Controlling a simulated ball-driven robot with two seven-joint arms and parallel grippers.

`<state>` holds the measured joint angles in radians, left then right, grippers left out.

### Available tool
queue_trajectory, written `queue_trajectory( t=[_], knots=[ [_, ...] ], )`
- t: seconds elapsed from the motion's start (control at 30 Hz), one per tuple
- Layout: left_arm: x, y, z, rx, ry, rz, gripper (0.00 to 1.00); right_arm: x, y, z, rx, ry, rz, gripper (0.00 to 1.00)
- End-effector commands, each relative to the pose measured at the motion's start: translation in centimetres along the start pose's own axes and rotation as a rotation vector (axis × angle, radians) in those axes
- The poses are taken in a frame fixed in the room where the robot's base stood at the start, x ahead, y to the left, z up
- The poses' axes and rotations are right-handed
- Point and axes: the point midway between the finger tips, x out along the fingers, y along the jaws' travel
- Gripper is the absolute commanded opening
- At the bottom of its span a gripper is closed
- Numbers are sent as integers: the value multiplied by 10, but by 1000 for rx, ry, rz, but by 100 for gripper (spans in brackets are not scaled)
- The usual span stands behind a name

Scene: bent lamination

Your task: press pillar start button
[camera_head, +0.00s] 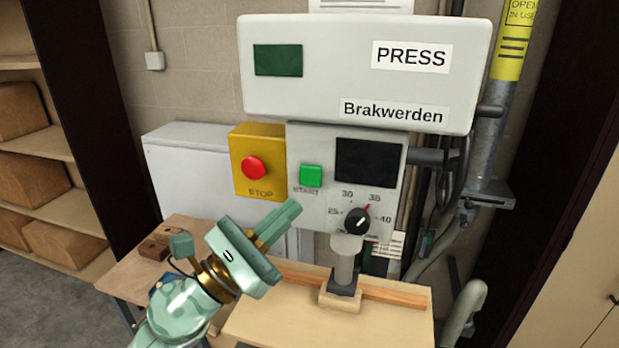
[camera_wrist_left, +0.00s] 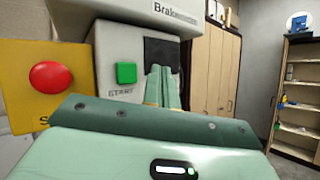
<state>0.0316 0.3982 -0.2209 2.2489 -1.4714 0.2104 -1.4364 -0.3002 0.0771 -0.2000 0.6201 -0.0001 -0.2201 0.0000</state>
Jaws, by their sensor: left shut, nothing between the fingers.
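The green square start button (camera_head: 311,176) sits on the grey press pillar (camera_head: 320,205), above the label START. It also shows in the left wrist view (camera_wrist_left: 126,73), left of my fingers. My left gripper (camera_head: 290,207) is shut and empty, its fingertips a little below and left of the button in the head view and apart from it as far as I can tell. The shut fingers (camera_wrist_left: 163,88) also show in the left wrist view. A red stop button (camera_head: 254,168) sits on a yellow box (camera_head: 243,143) left of the start button. My right gripper is not in view.
A round dial (camera_head: 358,221) and a dark screen (camera_head: 367,163) are right of the button. The press ram stands over a wooden block (camera_head: 341,297) on the wooden table (camera_head: 290,325). The white press head (camera_head: 330,85) overhangs above. Shelves (camera_head: 40,150) stand at the left.

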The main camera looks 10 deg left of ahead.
Motion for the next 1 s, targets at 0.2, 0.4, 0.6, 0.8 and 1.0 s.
queue_trajectory(
  t=[0.2, 0.4, 0.6, 0.8, 1.0],
  knots=[
    [22, 16, -17, 0, -3, 0, 0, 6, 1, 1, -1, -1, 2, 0],
    [37, 27, -28, -1, -1, 0, 0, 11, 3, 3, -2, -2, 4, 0],
    [44, 32, -32, -1, 1, 0, 0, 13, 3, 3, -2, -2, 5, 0],
    [45, 32, -32, -2, 1, 0, 0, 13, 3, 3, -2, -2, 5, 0],
    [44, 32, -32, -1, 1, 0, 0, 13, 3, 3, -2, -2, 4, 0]
  ],
)
